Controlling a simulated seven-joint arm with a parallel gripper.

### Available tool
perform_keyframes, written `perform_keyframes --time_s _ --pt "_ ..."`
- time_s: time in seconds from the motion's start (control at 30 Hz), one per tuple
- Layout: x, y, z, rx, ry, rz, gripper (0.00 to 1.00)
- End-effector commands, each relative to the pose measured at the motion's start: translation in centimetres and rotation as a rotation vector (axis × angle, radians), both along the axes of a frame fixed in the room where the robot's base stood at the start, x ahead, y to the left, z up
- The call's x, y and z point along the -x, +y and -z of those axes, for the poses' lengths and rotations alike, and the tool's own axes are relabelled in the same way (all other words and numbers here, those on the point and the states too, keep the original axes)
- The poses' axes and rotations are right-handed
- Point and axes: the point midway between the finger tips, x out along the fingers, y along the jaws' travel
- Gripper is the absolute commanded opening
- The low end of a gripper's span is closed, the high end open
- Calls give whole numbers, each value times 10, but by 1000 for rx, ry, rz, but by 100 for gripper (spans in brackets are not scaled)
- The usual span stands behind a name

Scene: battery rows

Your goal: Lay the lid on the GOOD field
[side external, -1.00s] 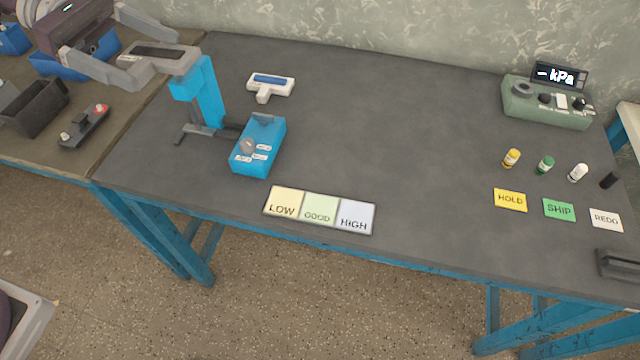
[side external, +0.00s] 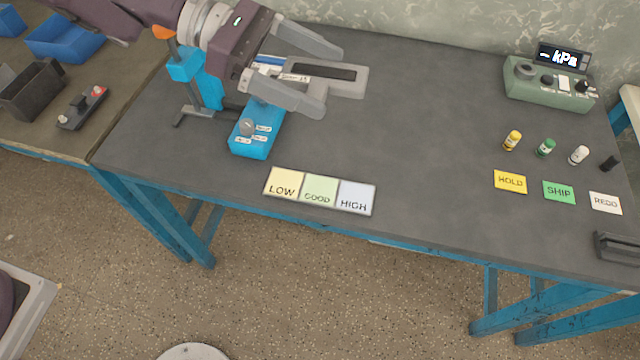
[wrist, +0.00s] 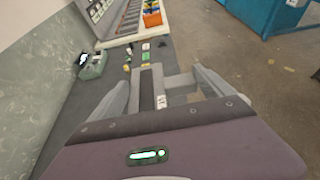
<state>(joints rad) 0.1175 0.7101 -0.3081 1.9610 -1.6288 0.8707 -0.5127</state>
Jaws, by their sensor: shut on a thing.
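My gripper (side external: 326,80) is shut on the lid (side external: 360,80), a flat grey piece with a long dark strip. It holds the lid above the table, beside the blue stand. The lid also shows between the fingers in the wrist view (wrist: 147,90). The GOOD field (side external: 319,191) is the pale green middle panel of a flat tray near the table's front edge. It is bare, between the yellow LOW field (side external: 284,184) and the bluish-white HIGH field (side external: 355,198). The lid is behind the tray, farther from the front edge, and apart from it.
The blue stand (side external: 206,90) and blue box with knob (side external: 252,143) are left of the tray. A white T-shaped device is mostly hidden behind my gripper. Right are a kPa gauge (side external: 548,84), several small bottles and HOLD (side external: 510,182), SHIP (side external: 559,191) and REDO (side external: 605,202) cards. The middle table is clear.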

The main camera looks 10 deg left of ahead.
Motion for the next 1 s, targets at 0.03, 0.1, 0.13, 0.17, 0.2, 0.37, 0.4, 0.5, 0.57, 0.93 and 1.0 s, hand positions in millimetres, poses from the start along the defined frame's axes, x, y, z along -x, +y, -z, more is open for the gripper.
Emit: perform_keyframes --time_s 0.03,0.1,0.13,0.17,0.2,0.37,0.4,0.5,0.57,0.93,1.0 --pt "1 -1 13 0 7 2 47" --pt "1 -1 31 0 7 3 47" --pt "1 -1 41 0 7 2 47" --pt "1 0 49 0 7 3 47" --pt "1 0 62 0 7 1 47" --pt "1 0 115 -1 7 3 47" --pt "1 0 126 0 4 3 47" --pt "1 0 146 1 3 2 47" --pt "1 0 159 1 2 3 47" --pt "1 0 237 1 2 4 47" --pt "1 0 247 1 1 3 47"
